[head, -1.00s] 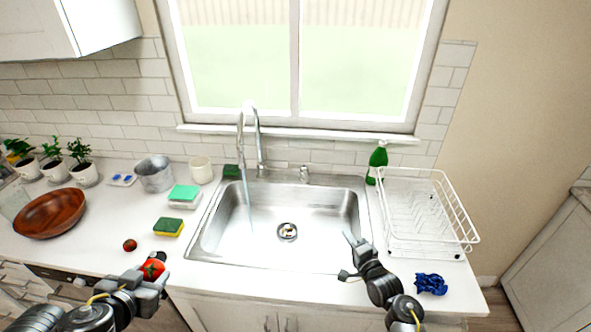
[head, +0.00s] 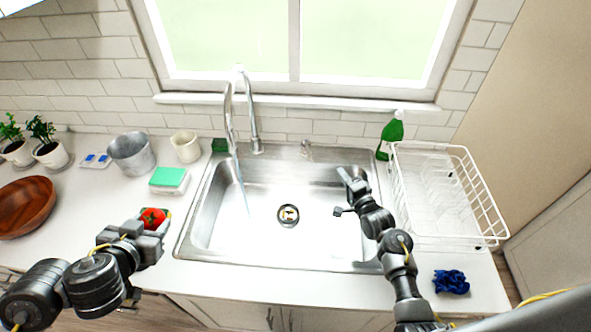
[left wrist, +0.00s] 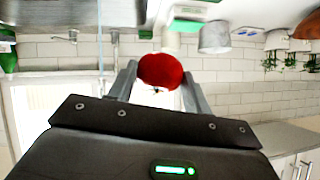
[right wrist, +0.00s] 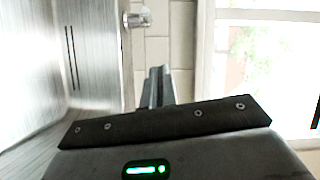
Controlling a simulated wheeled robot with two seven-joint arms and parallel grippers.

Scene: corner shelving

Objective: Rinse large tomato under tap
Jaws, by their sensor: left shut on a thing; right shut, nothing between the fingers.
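The large red tomato (head: 152,217) is held between the fingers of my left gripper (head: 155,228), above the counter to the left of the sink. It also shows between the fingertips in the left wrist view (left wrist: 160,72). The tap (head: 252,120) stands behind the steel sink (head: 270,253), and a thin bluish stream of water (head: 239,178) runs from its spout into the left part of the basin. The tomato is apart from the water. My right gripper (head: 346,178) is shut and empty over the right side of the sink; its closed fingers show in the right wrist view (right wrist: 157,88).
A green sponge on a white block (head: 169,180), a metal pot (head: 131,153) and a cup (head: 186,147) stand left of the sink. A wooden bowl (head: 25,205) is further left. A green bottle (head: 391,136), dish rack (head: 450,240) and blue cloth (head: 451,282) are on the right.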

